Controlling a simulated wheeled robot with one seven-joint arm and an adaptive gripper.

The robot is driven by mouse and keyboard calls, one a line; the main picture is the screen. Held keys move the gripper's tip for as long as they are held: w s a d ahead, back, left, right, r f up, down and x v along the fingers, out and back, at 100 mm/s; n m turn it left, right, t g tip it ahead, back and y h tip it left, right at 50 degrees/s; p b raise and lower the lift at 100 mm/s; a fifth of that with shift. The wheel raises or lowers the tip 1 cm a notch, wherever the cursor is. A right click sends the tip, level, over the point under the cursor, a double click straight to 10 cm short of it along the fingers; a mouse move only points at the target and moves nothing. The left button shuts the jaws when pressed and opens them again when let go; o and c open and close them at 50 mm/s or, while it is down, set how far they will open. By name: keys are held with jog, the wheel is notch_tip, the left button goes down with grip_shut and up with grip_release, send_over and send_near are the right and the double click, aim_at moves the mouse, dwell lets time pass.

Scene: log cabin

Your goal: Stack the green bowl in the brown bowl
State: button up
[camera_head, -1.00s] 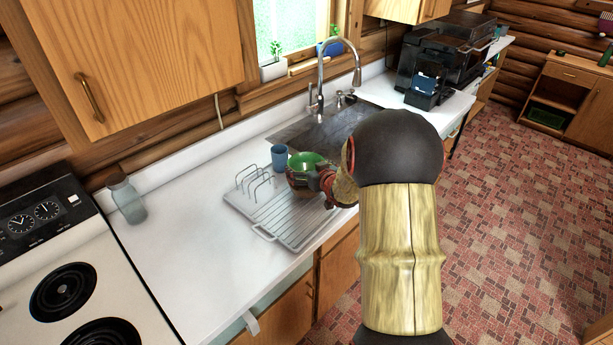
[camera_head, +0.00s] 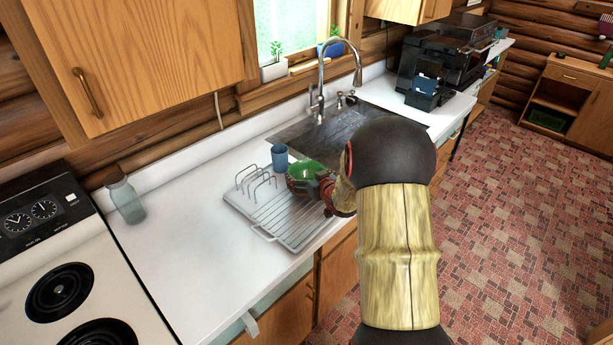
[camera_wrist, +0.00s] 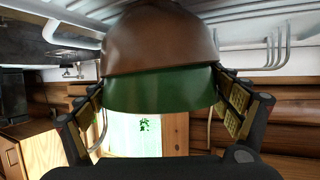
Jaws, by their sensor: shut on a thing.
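The green bowl (camera_head: 303,169) sits nested in the brown bowl (camera_head: 299,185) at the right part of the dish rack. In the wrist view, which looks upside down, the green bowl (camera_wrist: 160,90) shows as a band beyond the rim of the brown bowl (camera_wrist: 160,42). My gripper (camera_wrist: 162,98) has one finger on each side of the green bowl and is shut on it. In the head view my gripper (camera_head: 324,186) is at the right side of the bowls, partly hidden by my arm. Whether the green bowl rests fully on the inside is hidden.
The metal dish rack (camera_head: 270,225) lies under the bowls on the white counter (camera_head: 190,240). A blue cup (camera_head: 280,157) stands just behind them. The sink (camera_head: 330,135) and faucet (camera_head: 322,75) are behind. A glass bottle (camera_head: 127,202) stands at the left; the counter between is clear.

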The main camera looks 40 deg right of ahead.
jog(key=o, duration=1.1)
jog(key=shift+s+f, duration=0.2)
jog(key=shift+f, duration=0.35)
jog(key=shift+o, duration=0.2)
jog(key=shift+r, duration=0.15)
jog(key=shift+w+r, duration=0.1)
jog(key=shift+r, duration=0.2)
jog(key=r+p+v, duration=0.1)
jog(key=p+v, duration=0.3)
jog(key=v, duration=0.8)
jog(key=s+a+r+g, duration=0.2)
jog(key=a+r+g, duration=0.2)
jog(key=a+r, duration=0.9)
jog(key=s+a+r+n+g+y, duration=0.1)
jog(key=s+a+n+g+y, duration=0.2)
jog(key=s+a, duration=1.5)
jog(key=a+y, duration=0.1)
jog(key=a, duration=0.1)
jog(key=shift+a+r+b, duration=0.25)
jog(key=shift+r+b, duration=0.05)
